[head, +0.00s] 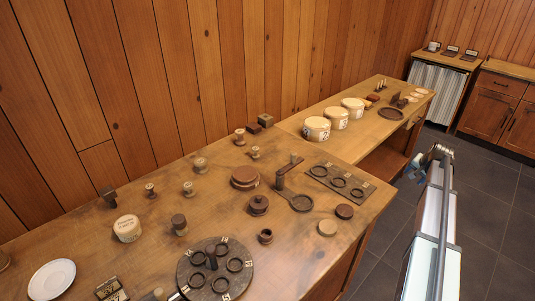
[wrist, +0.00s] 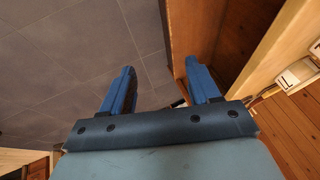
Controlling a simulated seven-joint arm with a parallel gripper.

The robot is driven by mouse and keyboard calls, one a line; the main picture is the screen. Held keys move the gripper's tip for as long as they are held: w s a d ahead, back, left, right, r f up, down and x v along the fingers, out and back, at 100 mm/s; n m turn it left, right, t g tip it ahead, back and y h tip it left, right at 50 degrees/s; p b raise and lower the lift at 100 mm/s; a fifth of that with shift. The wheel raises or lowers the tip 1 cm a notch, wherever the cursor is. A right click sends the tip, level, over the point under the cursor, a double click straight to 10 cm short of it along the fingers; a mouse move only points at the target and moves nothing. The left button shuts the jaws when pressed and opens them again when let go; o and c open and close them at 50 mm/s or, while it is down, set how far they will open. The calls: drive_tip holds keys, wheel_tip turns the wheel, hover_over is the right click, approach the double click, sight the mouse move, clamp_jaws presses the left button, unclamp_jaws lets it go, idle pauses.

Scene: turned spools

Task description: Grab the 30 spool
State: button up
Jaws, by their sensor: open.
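Several small turned spools stand on the wooden workbench (head: 100,240) in the head view. They include a pale-topped spool (head: 200,165), a reddish spool (head: 240,136), a small spool (head: 255,152), another spool (head: 189,188), a dark-capped spool (head: 150,190) and a thicker dark-topped spool (head: 179,224). No number 30 is readable on any of them, so I cannot tell which one it is. My gripper (wrist: 160,82) is open and empty in the wrist view, with its two blue fingers apart over the floor beside a wooden cabinet. It is off the bench's right side, away from the spools.
A round dark board with rings (head: 188,267) and a dark rectangular ring tray (head: 316,184) lie on the bench. A white plate (head: 51,280) is at the front left. Cream tubs (head: 317,129) stand farther back. Grey floor (head: 485,200) is open on the right.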

drive_tip(key=w+a+r+n+g+y, duration=0.1)
drive_tip(key=w+a+r+n, duration=0.15)
drive_tip(key=a, duration=0.45)
drive_tip(key=w+a+r+n, duration=0.2)
drive_tip(key=w+a+n, duration=0.15)
drive_tip(key=a, duration=0.35)
wheel_tip(320, 180, up, 16)
drive_tip(key=f+n+g, duration=0.1)
drive_tip(key=n+g, duration=0.4)
drive_tip(key=n, duration=1.3)
hover_over(256, 148)
drive_tip(key=f, duration=0.6)
drive_tip(key=shift+s+f, duration=0.3)
drive_tip(key=shift+f, duration=0.1)
drive_tip(key=shift+w+a+f, duration=0.1)
drive_tip(key=shift+w+f, duration=0.05)
drive_tip(key=shift+f, duration=1.3)
drive_tip(key=shift+w+f, duration=0.1)
drive_tip(key=shift+f, duration=1.35)
drive_tip(key=shift+c, duration=0.3)
